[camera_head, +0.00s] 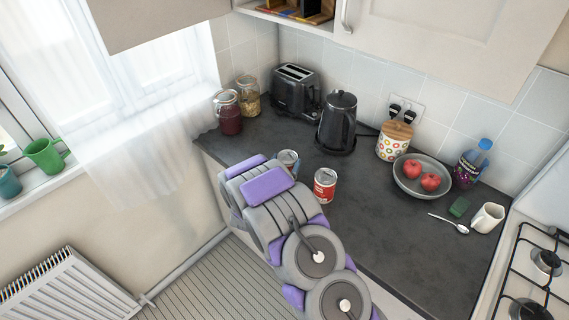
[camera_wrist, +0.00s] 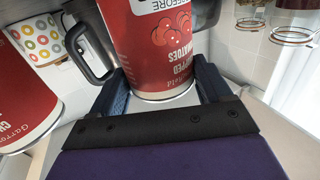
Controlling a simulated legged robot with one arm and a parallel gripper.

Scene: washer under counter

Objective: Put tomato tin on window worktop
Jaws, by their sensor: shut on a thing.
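A red tomato tin (camera_wrist: 160,45) stands between the two fingers of my gripper (camera_wrist: 160,75) in the wrist view, which is shut on it. Its label reads upside down there. The window (camera_head: 150,60) is at the left, with a white sill (camera_head: 30,190).
Two jars (camera_head: 228,112), a toaster (camera_head: 295,90) and a kettle (camera_head: 337,122) stand along the back. A patterned canister (camera_head: 394,145), a fruit bowl (camera_head: 423,177), a bottle (camera_head: 472,163) and a mug (camera_head: 488,217) stand to the right.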

